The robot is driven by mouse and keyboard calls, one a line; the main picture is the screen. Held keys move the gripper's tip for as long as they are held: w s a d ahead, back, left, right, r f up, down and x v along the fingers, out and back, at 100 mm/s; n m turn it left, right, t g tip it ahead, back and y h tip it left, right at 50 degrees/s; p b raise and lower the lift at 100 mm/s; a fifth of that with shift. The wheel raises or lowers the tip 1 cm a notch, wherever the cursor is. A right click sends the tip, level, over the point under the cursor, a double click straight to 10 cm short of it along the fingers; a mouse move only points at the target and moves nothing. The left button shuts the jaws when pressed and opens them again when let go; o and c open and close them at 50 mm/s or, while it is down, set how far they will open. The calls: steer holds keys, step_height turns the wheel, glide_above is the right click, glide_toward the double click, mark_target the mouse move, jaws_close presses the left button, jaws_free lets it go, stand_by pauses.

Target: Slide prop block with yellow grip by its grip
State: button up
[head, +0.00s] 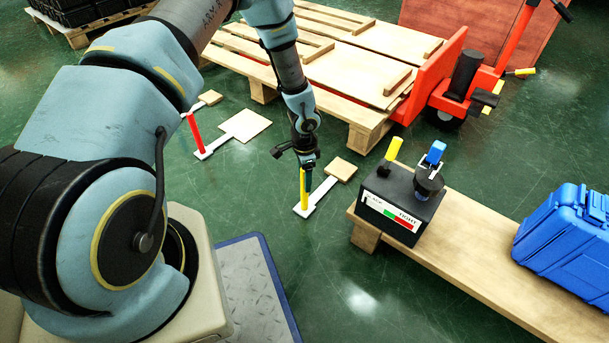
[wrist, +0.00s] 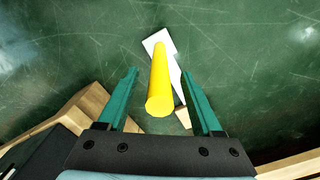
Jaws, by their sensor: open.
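The prop block with the yellow grip stands on the green floor. Its upright yellow grip (head: 304,190) rises from a white bar (head: 316,195), which joins a flat wooden block (head: 341,169). My gripper (head: 307,169) points down at the top of the yellow grip. In the wrist view my gripper (wrist: 159,73) is open, its two green fingers on either side of the yellow grip (wrist: 160,85), with gaps on both sides. The white bar (wrist: 176,72) shows below; the wooden block is mostly hidden.
A similar prop with a red grip (head: 194,133) lies to the left. A black box (head: 398,205) with a yellow and a blue lever stands on a wooden bench (head: 470,255) at right, beside a blue case (head: 565,235). A wooden pallet (head: 345,110) lies behind. Floor in front is open.

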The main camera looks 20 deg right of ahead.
steer(key=shift+c, duration=0.4)
jaws_close()
stand_by(0.9)
